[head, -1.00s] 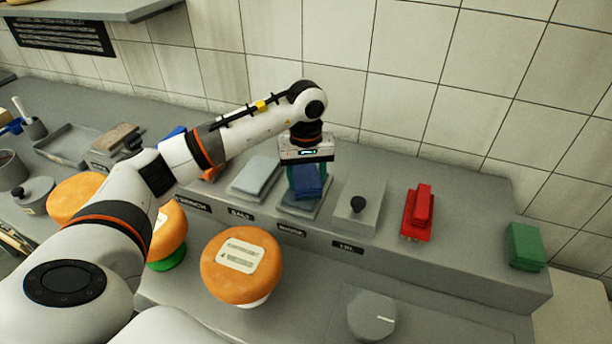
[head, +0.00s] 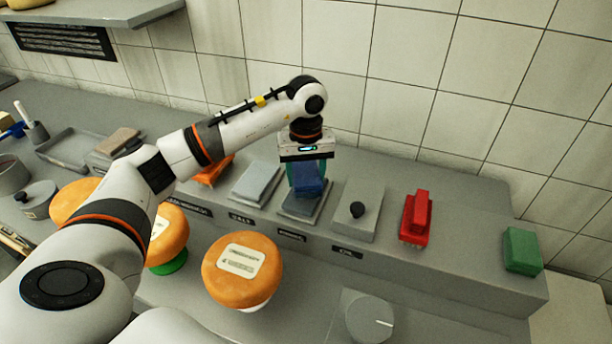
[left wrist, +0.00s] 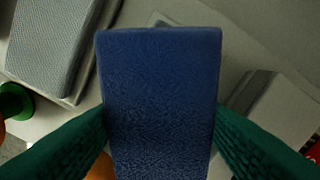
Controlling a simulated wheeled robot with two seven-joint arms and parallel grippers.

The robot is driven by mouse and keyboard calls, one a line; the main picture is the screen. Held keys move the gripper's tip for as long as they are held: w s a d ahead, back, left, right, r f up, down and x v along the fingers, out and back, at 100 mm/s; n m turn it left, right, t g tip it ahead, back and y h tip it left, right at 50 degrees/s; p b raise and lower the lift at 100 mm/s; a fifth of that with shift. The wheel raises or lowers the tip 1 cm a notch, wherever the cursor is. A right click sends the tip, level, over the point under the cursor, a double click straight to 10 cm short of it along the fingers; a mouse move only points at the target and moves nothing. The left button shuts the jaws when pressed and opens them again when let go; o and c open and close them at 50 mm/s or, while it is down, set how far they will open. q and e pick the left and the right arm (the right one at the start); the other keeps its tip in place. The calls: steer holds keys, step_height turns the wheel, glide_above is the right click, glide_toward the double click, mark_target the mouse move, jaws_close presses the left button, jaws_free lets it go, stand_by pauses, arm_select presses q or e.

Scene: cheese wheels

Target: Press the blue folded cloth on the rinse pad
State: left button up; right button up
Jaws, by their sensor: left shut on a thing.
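The blue folded cloth (head: 309,181) is held in my left gripper (head: 307,172), between its green fingers. In the left wrist view the cloth (left wrist: 160,105) fills the middle, with a green finger pressed on each side. The rinse pad (head: 301,212) is a grey slab on the raised ledge, third in the row of stations. The cloth is over its back part and hides some of it. I cannot tell whether the cloth touches the pad or is just above it. My right gripper is not in view.
The salt pad (head: 257,182) is left of the rinse pad, and a grey block with a black knob (head: 357,210) is right of it. A red brush (head: 416,217) and a green block (head: 522,250) stand farther right. Orange cheese wheels (head: 241,266) stand in front.

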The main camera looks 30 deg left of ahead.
arm_select(q)
steer(key=shift+r+p, duration=1)
steer(key=shift+r, duration=1.2)
